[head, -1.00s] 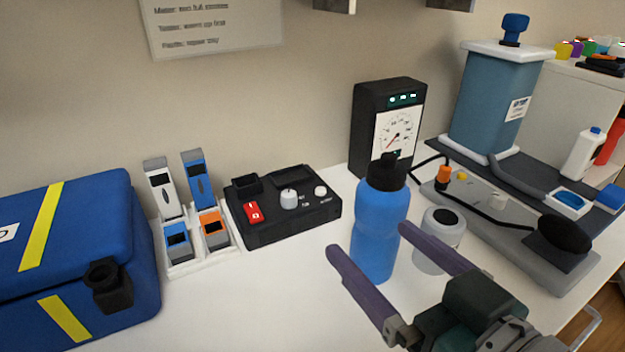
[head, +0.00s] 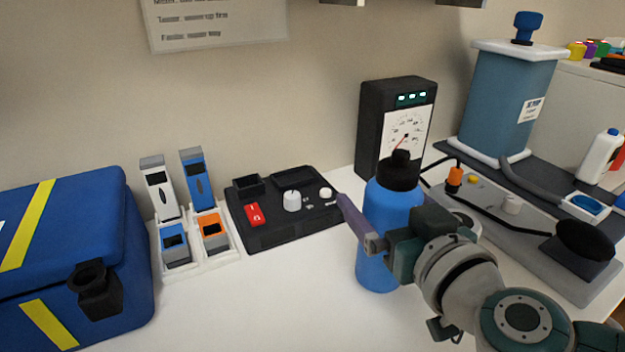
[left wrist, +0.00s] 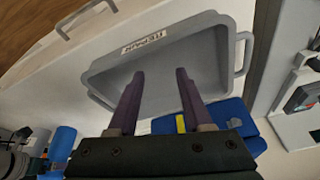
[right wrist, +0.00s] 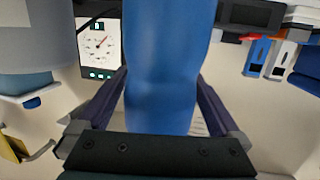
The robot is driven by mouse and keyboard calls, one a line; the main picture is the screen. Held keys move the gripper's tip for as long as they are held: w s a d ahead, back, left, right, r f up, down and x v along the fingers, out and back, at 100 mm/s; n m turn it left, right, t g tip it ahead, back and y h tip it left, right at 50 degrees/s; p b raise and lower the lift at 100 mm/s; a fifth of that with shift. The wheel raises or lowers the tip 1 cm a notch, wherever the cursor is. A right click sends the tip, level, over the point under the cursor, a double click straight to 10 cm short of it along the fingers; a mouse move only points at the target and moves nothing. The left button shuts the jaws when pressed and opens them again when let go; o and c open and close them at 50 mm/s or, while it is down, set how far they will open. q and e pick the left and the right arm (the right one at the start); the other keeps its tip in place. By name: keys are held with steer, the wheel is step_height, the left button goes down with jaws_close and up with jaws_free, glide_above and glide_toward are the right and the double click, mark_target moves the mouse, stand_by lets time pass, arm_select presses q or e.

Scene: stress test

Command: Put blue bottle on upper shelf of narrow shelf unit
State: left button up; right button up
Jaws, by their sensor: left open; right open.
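The blue bottle (head: 391,240) with a black cap stands upright on the white bench. In the right wrist view the bottle (right wrist: 160,70) fills the middle. My right gripper (right wrist: 160,88) is open, with one finger on each side of the bottle; contact cannot be told. In the head view the right gripper (head: 378,222) is at the bottle's upper body, one finger showing on its left and the other hidden. My left gripper (left wrist: 160,74) is open and empty, in front of a grey tray. I cannot pick out the narrow shelf unit.
A black gauge box (head: 372,125) stands just behind the bottle. A black control box (head: 285,215) and small blue and orange devices (head: 190,225) are to its left, then a blue case (head: 70,250). A grey-blue column apparatus (head: 505,105) is at right. The grey tray (left wrist: 105,72) bears a label.

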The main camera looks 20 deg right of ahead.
steer(key=shift+w+f, duration=0.1)
steer(key=shift+w, duration=0.35)
steer(key=shift+c, duration=0.2)
jaws_close()
stand_by(0.4)
